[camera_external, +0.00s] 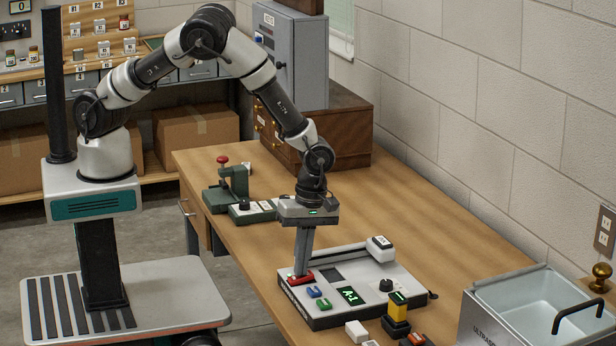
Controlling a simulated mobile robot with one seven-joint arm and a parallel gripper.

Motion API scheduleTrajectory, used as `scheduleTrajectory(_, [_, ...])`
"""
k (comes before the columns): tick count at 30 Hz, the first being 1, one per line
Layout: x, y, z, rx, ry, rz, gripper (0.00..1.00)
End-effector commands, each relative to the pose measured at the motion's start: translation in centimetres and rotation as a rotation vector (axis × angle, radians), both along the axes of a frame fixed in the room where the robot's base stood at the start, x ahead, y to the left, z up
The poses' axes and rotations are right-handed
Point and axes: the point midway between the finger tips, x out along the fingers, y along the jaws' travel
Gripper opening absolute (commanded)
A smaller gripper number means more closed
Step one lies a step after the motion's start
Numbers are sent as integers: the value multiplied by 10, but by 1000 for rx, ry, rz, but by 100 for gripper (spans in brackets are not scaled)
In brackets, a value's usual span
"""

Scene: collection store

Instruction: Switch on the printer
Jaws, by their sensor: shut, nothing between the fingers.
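A flat grey-white device (362,272) with a dark edge lies on the wooden table; I take it for the printer, but no label on it is readable. A red switch-like part (301,281) is at its left corner.
A green press (233,180) with a red knob stands at the back left. A yellow-black item (396,312) and a white block (357,331) are near the device's front. A metal basin (480,318) labelled ultrasonic is at right. Bare table (425,215) lies behind the device.

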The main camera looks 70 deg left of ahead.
Motion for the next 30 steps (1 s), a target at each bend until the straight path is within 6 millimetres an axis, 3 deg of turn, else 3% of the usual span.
scheduleTrajectory(5, [-2, 0, 17, -1, 0, 0, 0])
scheduleTrajectory(21, [-22, -1, 120, -2, -2, -1, 0])
scheduleTrajectory(30, [-26, 0, 138, 0, -1, 0, 0])
